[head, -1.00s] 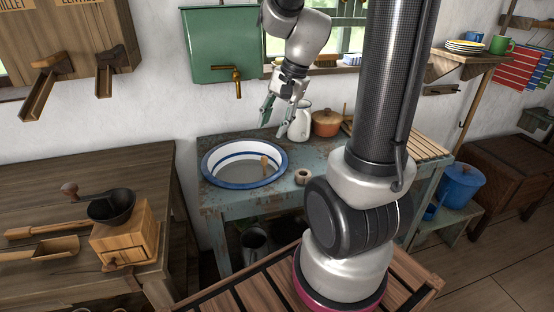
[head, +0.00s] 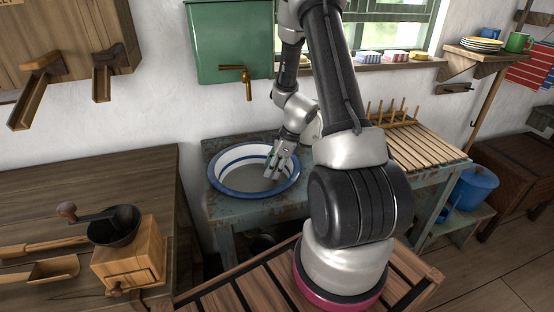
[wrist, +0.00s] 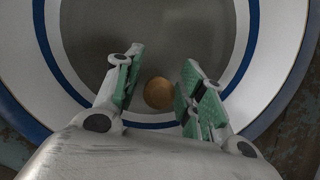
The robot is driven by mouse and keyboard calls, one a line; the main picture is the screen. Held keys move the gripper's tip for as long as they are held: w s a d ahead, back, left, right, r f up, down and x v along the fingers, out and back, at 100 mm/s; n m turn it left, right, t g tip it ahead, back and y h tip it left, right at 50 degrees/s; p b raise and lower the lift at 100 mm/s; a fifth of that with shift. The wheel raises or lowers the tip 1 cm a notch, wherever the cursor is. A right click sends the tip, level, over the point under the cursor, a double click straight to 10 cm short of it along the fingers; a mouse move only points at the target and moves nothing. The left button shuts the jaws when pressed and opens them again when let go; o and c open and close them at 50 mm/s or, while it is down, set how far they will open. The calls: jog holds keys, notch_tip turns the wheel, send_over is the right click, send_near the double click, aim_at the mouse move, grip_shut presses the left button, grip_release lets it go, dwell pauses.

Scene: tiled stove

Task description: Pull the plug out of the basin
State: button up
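The basin (head: 226,184), white with blue rings, is set in a worn blue-green stand (head: 222,211). The plug (wrist: 159,93) shows in the wrist view as a round, tan wooden end in the basin. My gripper (head: 273,172) points down into the right part of the basin. In the wrist view my gripper (wrist: 160,76) is open, its two green-padded fingers on either side of the plug with gaps between. In the head view the plug is hidden behind my gripper. How deep the fingers reach along the plug I cannot tell.
A green water tank (head: 228,45) with a brass tap (head: 247,82) hangs behind the basin. A slatted wooden rack (head: 420,147) lies to the right. A wooden coffee grinder (head: 130,255) stands on the table at left. The air above the basin's left part is clear.

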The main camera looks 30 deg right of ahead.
jog(key=shift+x, duration=1)
grip_shut()
jog(key=c, duration=0.7)
grip_release()
jog(key=shift+c, duration=0.2)
grip_shut()
jog(key=shift+r, duration=0.15)
